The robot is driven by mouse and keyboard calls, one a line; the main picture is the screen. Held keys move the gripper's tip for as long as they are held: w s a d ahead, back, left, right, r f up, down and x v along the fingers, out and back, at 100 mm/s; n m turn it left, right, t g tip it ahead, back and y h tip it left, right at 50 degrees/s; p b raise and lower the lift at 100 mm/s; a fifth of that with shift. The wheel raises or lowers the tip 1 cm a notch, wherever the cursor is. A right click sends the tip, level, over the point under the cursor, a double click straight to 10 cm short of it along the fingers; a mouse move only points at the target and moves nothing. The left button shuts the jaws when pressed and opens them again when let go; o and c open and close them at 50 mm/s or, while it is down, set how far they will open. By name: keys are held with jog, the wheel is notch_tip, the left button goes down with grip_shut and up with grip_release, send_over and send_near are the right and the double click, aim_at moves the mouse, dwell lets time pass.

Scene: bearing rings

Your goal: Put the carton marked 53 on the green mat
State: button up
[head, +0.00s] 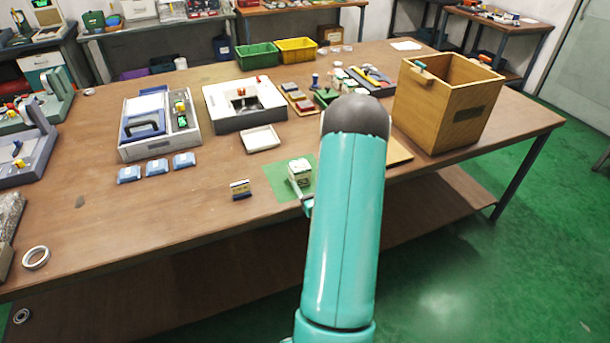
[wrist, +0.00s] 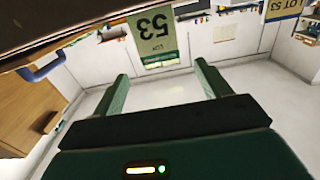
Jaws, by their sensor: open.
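The carton marked 53 (head: 300,172) is pale with green parts and stands on the green mat (head: 279,182) in the head view. In the wrist view the carton (wrist: 153,36) appears upside down, its 53 readable, beyond the fingertips and between their lines. My gripper (wrist: 161,72) is open, with nothing between its fingers. In the head view my arm hides most of the gripper and the right part of the mat. I cannot tell whether a finger touches the carton.
A small yellow and dark carton (head: 240,189) stands left of the mat; a LOT 53 label (wrist: 284,8) shows at the wrist view's upper right. A white tray (head: 262,139) lies behind, and a wooden box (head: 447,103) stands right. The table front left of the mat is mostly clear.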

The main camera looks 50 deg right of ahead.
jog(key=v, duration=0.6)
jog(key=w+a+r+n+g+y, duration=0.2)
jog(key=w+a+r, duration=0.3)
jog(key=w+r, duration=0.4)
jog(key=w+a+r+n+g+y, duration=0.1)
jog(key=w+a+r, duration=0.15)
jog(key=a, duration=0.35)
jog(key=w+a+r+g+y, duration=0.1)
jog(key=w+a+r+g, duration=0.1)
jog(key=a+r, duration=0.25)
jog(key=s+a+r+n+g+y, duration=0.1)
jog(key=s+a+r, duration=0.1)
jog(key=s+a, duration=0.3)
jog(key=s+a+r+n+g+y, duration=0.1)
jog(key=s+a, duration=0.5)
jog(key=a, duration=0.7)
jog(key=s+a+r+n+g+y, duration=0.1)
jog(key=s+a+r+g+y, duration=0.1)
jog(key=s+a+r, duration=0.3)
jog(key=a+y, duration=0.1)
jog(key=a, duration=0.3)
jog(key=shift+s+g, duration=0.4)
jog(key=shift+d, duration=0.2)
